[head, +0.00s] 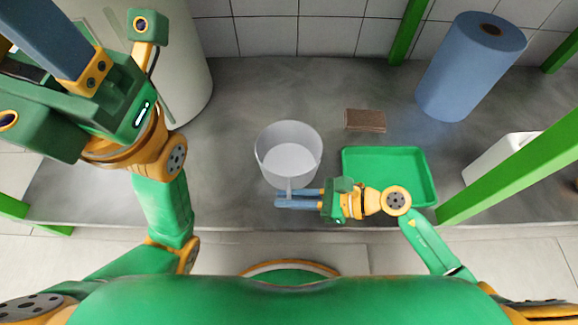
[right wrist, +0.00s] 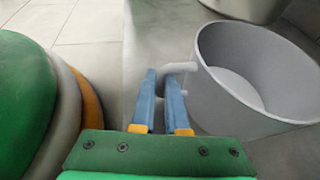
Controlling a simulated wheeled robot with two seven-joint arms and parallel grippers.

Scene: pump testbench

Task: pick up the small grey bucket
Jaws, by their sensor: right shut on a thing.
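The small grey bucket (head: 289,145) stands upright on the grey worktop near its front edge, and its inside looks empty. Its handle points toward the front edge. My right gripper (head: 284,199) reaches in from the right and is shut on the handle. In the right wrist view the blue fingers of my right gripper (right wrist: 165,92) are on either side of the handle, and the bucket (right wrist: 250,85) is at the right. My left gripper (head: 50,45) is raised at the upper left, partly cut off by the frame, and its fingertips are out of view.
A green tray (head: 429,180) lies right of the bucket. A brown sponge-like block (head: 365,120) is behind the tray. A blue paper roll (head: 470,70) stands at the back right. A large pale cylinder (head: 190,75) stands at the back left. Green posts (head: 520,170) rise at the right.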

